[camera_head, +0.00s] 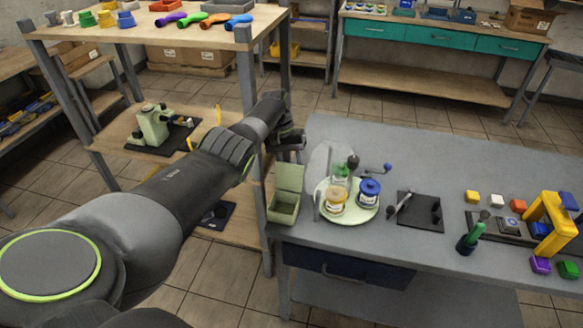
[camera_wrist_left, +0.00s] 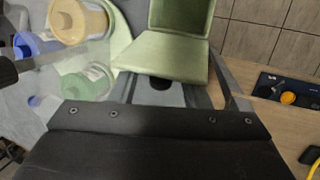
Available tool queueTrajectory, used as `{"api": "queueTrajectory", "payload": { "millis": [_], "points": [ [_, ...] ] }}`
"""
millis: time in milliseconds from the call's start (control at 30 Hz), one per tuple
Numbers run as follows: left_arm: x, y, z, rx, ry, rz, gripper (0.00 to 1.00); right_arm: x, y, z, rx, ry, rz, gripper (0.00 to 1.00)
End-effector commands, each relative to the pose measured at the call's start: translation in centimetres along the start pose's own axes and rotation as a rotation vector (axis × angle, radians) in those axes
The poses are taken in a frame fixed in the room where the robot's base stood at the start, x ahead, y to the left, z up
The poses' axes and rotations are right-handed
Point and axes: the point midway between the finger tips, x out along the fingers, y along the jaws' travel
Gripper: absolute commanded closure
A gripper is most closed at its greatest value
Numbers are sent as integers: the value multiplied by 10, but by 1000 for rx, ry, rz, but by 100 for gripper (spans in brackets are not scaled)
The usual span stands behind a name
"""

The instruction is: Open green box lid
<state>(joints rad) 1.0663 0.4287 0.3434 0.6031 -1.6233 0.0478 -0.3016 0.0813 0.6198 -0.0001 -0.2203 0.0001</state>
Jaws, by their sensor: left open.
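The green box (camera_head: 284,209) stands at the left edge of the grey table. Its lid (camera_head: 289,177) is raised at the back, and the inside of the box shows. In the left wrist view the lid (camera_wrist_left: 165,60) lies just in front of my fingers, with the open box (camera_wrist_left: 182,16) beyond it. My left gripper (camera_head: 290,142) is open, just behind and above the raised lid. Whether a finger touches the lid I cannot tell. My right gripper is not in view.
A pale round tray (camera_head: 365,211) with paint jars stands close right of the box. A black pad (camera_head: 420,212) and a yellow frame (camera_head: 548,217) are further right. A wooden shelf (camera_head: 235,235) stands left of the table. The table's back is clear.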

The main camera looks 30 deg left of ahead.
Motion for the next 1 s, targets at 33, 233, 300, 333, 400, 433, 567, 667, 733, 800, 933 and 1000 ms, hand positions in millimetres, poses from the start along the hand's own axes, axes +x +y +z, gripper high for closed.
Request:
{"api": "queueTrajectory", "payload": {
  "millis": [33,233,300,333,400,433,567,667,733,800,933,1000],
  "points": [
    [-10,0,-1,0,3,0,57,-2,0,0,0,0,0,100],
    [-54,-1,-1,0,5,0,57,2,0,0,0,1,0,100],
    [-71,0,-2,1,6,0,57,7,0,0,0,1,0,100],
    [-78,-1,-1,0,5,0,57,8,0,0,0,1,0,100],
    [-95,-1,-2,0,4,0,57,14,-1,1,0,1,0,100],
    [-103,0,-2,0,5,0,57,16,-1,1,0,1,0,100],
    [-131,0,-1,-1,3,1,57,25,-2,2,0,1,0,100],
    [-144,0,-1,-2,-1,0,57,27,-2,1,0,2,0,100],
    [-151,0,-1,-2,-1,0,57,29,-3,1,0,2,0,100],
    [-156,0,-1,-2,-1,0,57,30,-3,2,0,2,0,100],
    [-161,0,0,-1,-1,-1,57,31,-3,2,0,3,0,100],
    [-163,0,0,0,-2,-1,57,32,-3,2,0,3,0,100]
  ]
}}
